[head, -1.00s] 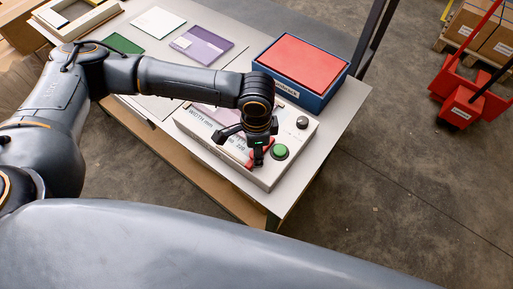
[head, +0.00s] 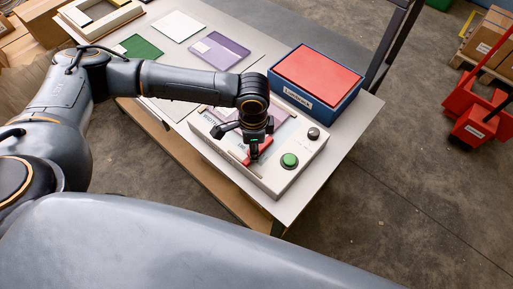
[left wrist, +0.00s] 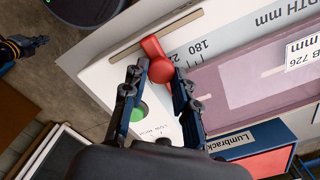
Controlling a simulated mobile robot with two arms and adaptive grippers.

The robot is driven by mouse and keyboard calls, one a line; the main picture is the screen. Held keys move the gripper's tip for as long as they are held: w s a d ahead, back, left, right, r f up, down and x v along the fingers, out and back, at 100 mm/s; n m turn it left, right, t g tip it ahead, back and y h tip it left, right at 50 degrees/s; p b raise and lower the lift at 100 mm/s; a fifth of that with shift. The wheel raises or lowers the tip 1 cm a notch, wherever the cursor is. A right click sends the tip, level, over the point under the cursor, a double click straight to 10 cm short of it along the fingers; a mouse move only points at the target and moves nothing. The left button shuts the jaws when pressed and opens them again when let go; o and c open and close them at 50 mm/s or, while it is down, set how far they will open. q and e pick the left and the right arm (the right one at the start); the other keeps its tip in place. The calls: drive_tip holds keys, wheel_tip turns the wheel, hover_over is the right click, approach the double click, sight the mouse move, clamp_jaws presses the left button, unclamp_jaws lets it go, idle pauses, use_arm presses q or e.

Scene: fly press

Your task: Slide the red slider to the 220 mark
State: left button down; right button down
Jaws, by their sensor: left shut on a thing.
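The red slider (head: 258,153) is on the pale panel (head: 281,187) of the press unit, beside its printed scale. My left gripper (head: 254,155) is shut on the slider's knob, one finger on each side in the left wrist view (left wrist: 159,80). The scale (left wrist: 226,36) shows "180" to the right of the slider; the 220 mark is not readable, and the exact reading cannot be told.
A green button (head: 289,160) and a black knob (head: 313,133) sit on the panel's right. A blue box with a red top (head: 320,75) stands behind. A purple tray (head: 219,51) and other flat pieces lie at the back left of the table (head: 334,131).

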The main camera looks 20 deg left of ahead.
use_arm(q)
drive_tip(key=c, duration=1)
unclamp_jaws()
wheel_tip(320, 180, up, 12)
